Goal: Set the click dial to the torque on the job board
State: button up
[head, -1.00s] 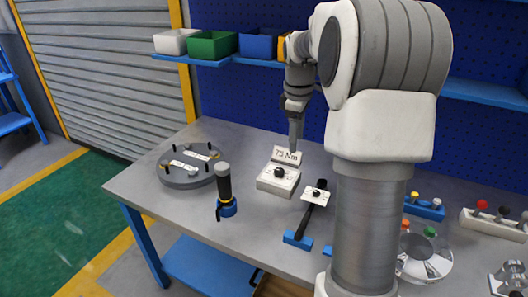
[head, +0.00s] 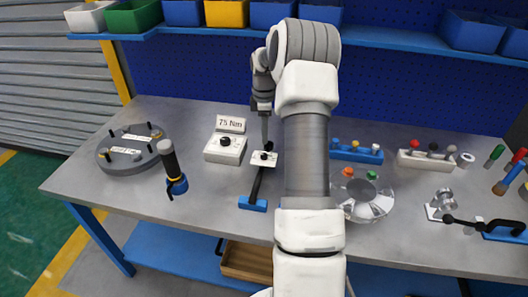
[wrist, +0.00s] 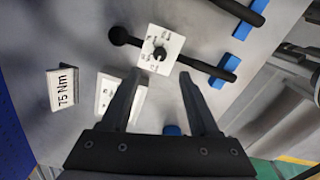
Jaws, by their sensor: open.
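A white square dial plate with a black knob (wrist: 160,53) sits on a black wrench (head: 256,185) lying across blue rests. The dial plate also shows in the head view (head: 264,159). The job board sign (head: 230,124) reads "75 Nm"; it also shows in the wrist view (wrist: 63,88). My gripper (wrist: 160,76) is open and empty. Its fingertips frame the lower side of the dial plate in the wrist view, with no clear contact. In the head view my gripper (head: 265,140) points down just behind the dial. The dial's scale marks are too small to read.
A white box with a black knob (head: 212,153) stands below the sign, left of the wrench. A grey flanged disc (head: 128,166) and a black-handled tool (head: 171,165) are further left. Bolt racks (head: 425,160) and a silver round part (head: 362,198) are at right.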

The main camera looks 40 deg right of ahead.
aim_at(264, 155)
notch_tip(264, 155, down, 9)
jog(key=shift+f, duration=0.1)
dwell(0.3)
grip_shut()
